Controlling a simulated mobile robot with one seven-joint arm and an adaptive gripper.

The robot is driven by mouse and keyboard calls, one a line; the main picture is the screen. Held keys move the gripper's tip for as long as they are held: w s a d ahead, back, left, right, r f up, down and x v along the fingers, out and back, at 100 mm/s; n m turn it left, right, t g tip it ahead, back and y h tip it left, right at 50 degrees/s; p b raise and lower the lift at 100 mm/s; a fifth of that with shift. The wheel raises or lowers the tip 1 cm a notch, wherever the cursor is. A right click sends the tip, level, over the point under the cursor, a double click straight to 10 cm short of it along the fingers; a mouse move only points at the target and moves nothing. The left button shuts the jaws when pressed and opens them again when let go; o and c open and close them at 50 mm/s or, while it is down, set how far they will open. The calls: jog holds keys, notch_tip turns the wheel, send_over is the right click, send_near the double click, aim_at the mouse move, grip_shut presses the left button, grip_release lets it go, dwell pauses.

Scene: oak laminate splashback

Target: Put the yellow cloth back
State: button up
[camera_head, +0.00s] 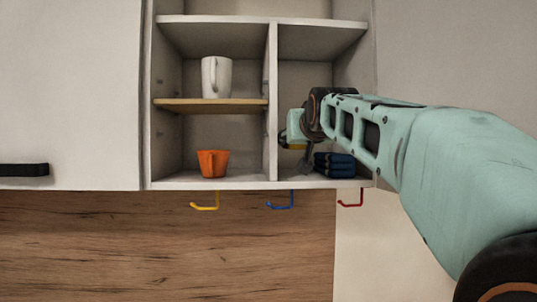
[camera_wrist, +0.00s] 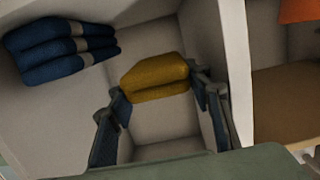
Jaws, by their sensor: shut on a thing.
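The yellow cloth (camera_wrist: 155,78) is folded and sits between the two fingers of my gripper (camera_wrist: 160,100) in the wrist view. My gripper is shut on it. Whether the cloth touches the compartment floor is unclear. A folded blue cloth stack (camera_head: 335,165) lies on that floor to the right; in the wrist view the blue stack (camera_wrist: 62,47) is at upper left, apart from the yellow cloth.
A divider (camera_head: 271,110) separates this compartment from the left side. An orange cup (camera_head: 212,163) stands at lower left, with a white mug (camera_head: 216,77) on the wooden shelf (camera_head: 210,105) above. Yellow (camera_head: 206,205), blue (camera_head: 281,204) and red (camera_head: 351,202) hooks hang below.

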aim_at(298, 178)
jog(key=shift+w+f+b, duration=0.2)
jog(key=shift+f+b, duration=0.3)
jog(key=shift+f, duration=0.7)
jog(key=shift+s+d+f, duration=0.1)
jog(key=shift+f, duration=0.45)
notch_tip(298, 178, down, 3)
jog(key=shift+r+b, duration=0.15)
jog(key=shift+b, duration=0.15)
jog(key=shift+w+f+p, duration=0.25)
jog(key=shift+f+p, duration=0.1)
jog(key=shift+p, duration=0.05)
jog(key=shift+f, duration=0.1)
jog(key=shift+f+b, duration=0.15)
jog(key=shift+b, duration=0.15)
jog(key=o, duration=1)
jog(key=shift+c, duration=0.2)
